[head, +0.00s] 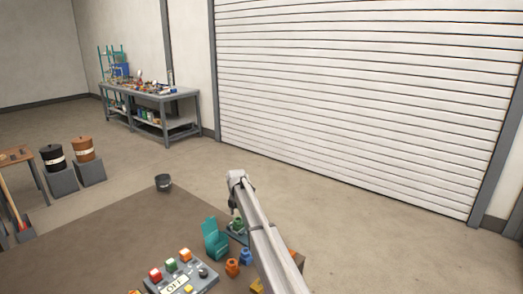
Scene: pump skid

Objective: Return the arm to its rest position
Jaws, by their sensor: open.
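My arm (265,240) shows in the head view as pale grey links that rise from the bottom edge to a bend (237,178) right of the dark mat. My gripper's fingers cannot be made out in this view. No held object can be seen.
Close to the arm are a teal part (215,240), an orange fitting (232,267), a blue fitting (246,256) and a control box (180,278). A workbench (165,102) and a roller shutter (370,90) are farther back. Open floor lies between.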

